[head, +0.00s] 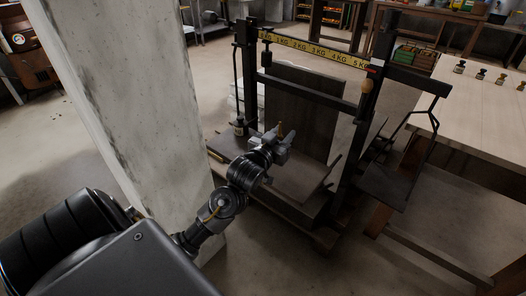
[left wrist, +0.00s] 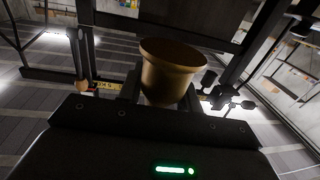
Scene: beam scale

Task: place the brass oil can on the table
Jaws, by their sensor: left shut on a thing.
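My left gripper (head: 279,143) is shut on the brass oil can (head: 281,130), over the platform of the beam scale. In the head view only a small brass tip of the can shows between the fingers. In the left wrist view the can (left wrist: 168,75) is a rounded brass body with a wide rim, between the two dark fingers. The table (head: 462,105) has a pale wooden top and stands to the right of the scale, apart from the can. My right gripper is not in view.
The beam scale has dark posts, a yellow marked beam (head: 312,48) and a low platform (head: 292,180). Its hanging pan (head: 385,185) is between the platform and the table. Several small weights (head: 480,73) stand on the table's far part. A pale pillar (head: 125,90) rises at left.

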